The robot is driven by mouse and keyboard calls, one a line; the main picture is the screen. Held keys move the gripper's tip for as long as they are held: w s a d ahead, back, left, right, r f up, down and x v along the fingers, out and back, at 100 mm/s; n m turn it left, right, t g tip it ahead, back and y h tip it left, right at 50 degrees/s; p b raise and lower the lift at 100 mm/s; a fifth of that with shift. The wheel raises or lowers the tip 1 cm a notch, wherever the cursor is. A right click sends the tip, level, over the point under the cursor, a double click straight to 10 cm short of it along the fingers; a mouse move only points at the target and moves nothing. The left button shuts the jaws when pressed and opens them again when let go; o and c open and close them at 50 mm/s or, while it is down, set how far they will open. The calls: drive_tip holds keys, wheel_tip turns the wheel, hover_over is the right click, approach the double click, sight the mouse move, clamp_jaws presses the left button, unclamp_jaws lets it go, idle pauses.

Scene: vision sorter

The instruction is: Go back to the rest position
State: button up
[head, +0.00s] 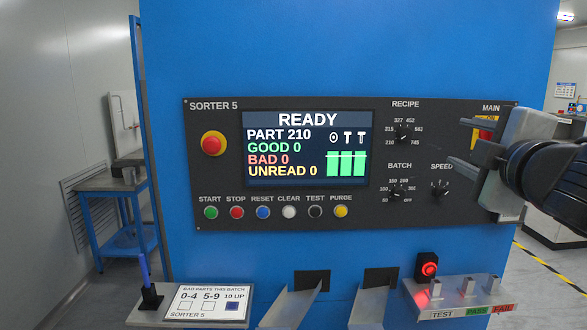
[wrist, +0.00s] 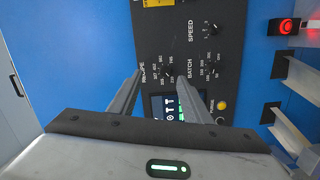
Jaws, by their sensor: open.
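My gripper (head: 466,152) is at the right side of the sorter's black control panel (head: 222,103) in the head view, its fingers pointing left. In the wrist view my gripper (wrist: 159,76) shows two fingers apart with nothing between them. The recipe knob (wrist: 166,71) shows beyond the gap, and the batch knob (wrist: 209,74) is to its right. I cannot tell whether a finger touches the panel. The gripper covers part of the panel's right end near the MAIN switch (head: 486,127). The screen (head: 307,149) reads READY, PART 210, with GOOD, BAD and UNREAD at 0.
A row of coloured buttons (head: 263,212) and a red stop button (head: 214,144) are on the panel. Below are chutes (head: 290,306), a tray (head: 462,308) marked TEST, PASS, FAIL, a lit red button (head: 429,269) and a tally card (head: 207,303). A blue-legged table (head: 110,182) stands left.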

drive_tip(key=s+a+f+m+g+y+p, duration=0.2)
drive_tip(key=s+a+f+m+g+p, duration=0.4)
drive_tip(key=s+a+f+m+g, duration=0.5)
drive_tip(key=s+a+f+m, duration=0.3)
drive_tip(key=s+a+f, duration=0.2)
drive_tip(key=s+f, duration=0.1)
drive_tip(key=shift+f+g, duration=0.4)
drive_tip(key=shift+f, duration=0.15)
